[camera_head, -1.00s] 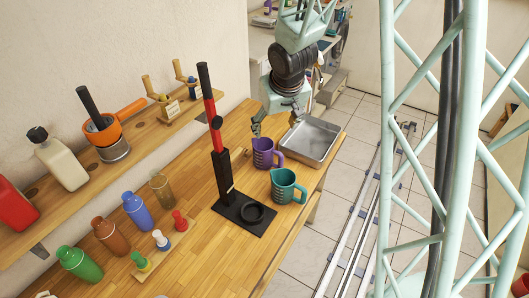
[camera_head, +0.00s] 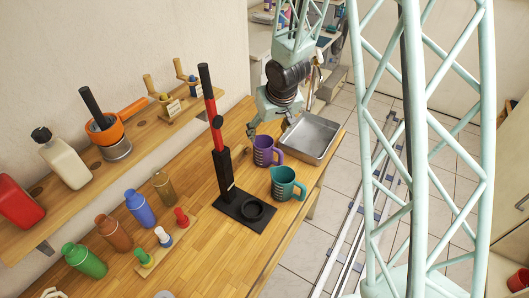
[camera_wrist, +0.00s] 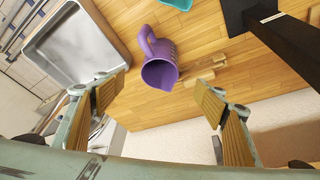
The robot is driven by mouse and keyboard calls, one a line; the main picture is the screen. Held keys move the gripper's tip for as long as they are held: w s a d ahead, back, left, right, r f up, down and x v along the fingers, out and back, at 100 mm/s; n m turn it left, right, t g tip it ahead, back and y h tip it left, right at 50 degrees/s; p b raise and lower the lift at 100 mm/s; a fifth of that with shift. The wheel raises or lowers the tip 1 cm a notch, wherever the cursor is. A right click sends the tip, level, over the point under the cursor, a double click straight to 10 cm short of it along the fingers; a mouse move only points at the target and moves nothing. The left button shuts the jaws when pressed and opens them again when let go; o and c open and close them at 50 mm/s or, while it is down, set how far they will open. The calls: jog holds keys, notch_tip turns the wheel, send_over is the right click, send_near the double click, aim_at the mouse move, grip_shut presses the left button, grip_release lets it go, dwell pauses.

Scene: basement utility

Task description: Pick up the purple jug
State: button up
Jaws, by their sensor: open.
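The purple jug (camera_head: 264,152) stands upright on the wooden workbench, between the black stand and the metal tray. In the wrist view the purple jug (camera_wrist: 160,72) shows its open mouth, with its handle toward the top left. My gripper (camera_head: 268,128) is just above and behind the jug in the head view. In the wrist view my gripper (camera_wrist: 160,98) is open, with its two wood-coloured finger pads wide apart. The jug lies beyond the gap between them, and nothing is held.
A teal jug (camera_head: 287,184) stands close in front of the purple jug. A black stand with a red-and-black upright (camera_head: 222,160) is to the left. A metal tray (camera_head: 312,137) lies to the right. Several bottles (camera_head: 140,208) stand farther left.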

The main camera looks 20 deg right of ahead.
aim_at(264, 143)
jog(key=shift+f, duration=0.15)
jog(key=shift+b+x, duration=1.6)
jog(key=shift+x, duration=2.55)
jog(key=shift+b, duration=0.3)
jog(key=shift+x, duration=2.55)
jog(key=shift+c, duration=0.7)
jog(key=c, duration=0.9)
